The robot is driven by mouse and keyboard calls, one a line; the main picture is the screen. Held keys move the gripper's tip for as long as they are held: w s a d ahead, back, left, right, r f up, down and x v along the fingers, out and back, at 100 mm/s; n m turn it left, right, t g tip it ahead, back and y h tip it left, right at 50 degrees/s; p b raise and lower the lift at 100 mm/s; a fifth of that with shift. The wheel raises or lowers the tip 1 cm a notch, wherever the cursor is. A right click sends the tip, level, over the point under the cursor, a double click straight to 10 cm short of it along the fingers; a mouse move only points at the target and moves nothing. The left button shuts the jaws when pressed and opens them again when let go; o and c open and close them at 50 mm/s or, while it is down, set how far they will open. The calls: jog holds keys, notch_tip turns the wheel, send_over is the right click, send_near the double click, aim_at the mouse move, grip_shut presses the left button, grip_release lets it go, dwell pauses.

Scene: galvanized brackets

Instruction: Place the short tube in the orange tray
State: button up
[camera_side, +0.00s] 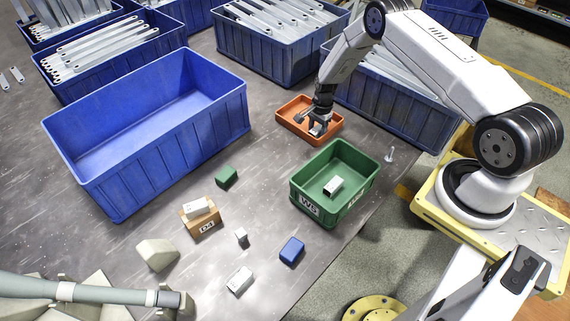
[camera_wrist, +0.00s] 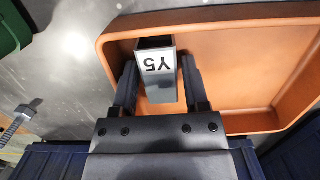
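The short tube (camera_wrist: 158,75) is a grey square tube with an open end and a label reading Y5. It sits between the two fingers of my gripper (camera_wrist: 158,72), inside the orange tray (camera_wrist: 240,105). Narrow gaps seem to show between the fingers and the tube's sides, so the gripper looks open around it. In the side view my gripper (camera_side: 313,126) is low in the orange tray (camera_side: 295,103). The arm and fingers hide part of the tray and most of the tube there. The tube's underside is hidden.
A green bin (camera_side: 361,187) marked W5 holds a small metal piece (camera_side: 333,186) in front of the tray. A bolt (camera_side: 389,154) stands to the right. A large empty blue bin (camera_side: 165,165) lies left. Bins of brackets (camera_side: 285,50) stand behind.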

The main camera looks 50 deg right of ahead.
aim_at(319, 127)
jog(key=shift+r, duration=0.15)
notch_tip(319, 127, up, 12)
jog(key=d, duration=0.1)
jog(key=shift+d, duration=0.2)
dwell(0.6)
dwell(0.5)
jog(key=s+a+r+n+t+h, duration=0.1)
jog(key=s+a+r+n, duration=0.5)
jog(key=a+r+n, duration=0.5)
jog(key=s+a+r+n, duration=0.3)
jog(key=s+a, duration=0.1)
jog(key=s, duration=0.2)
jog(key=s+a+r+n+t, duration=0.1)
jog(key=s+a+r+n, duration=0.2)
jog(key=s, duration=0.4)
jog(key=shift+a+r+n+t, duration=0.3)
jog(key=shift+a+n, duration=0.2)
jog(key=shift+a, duration=0.45)
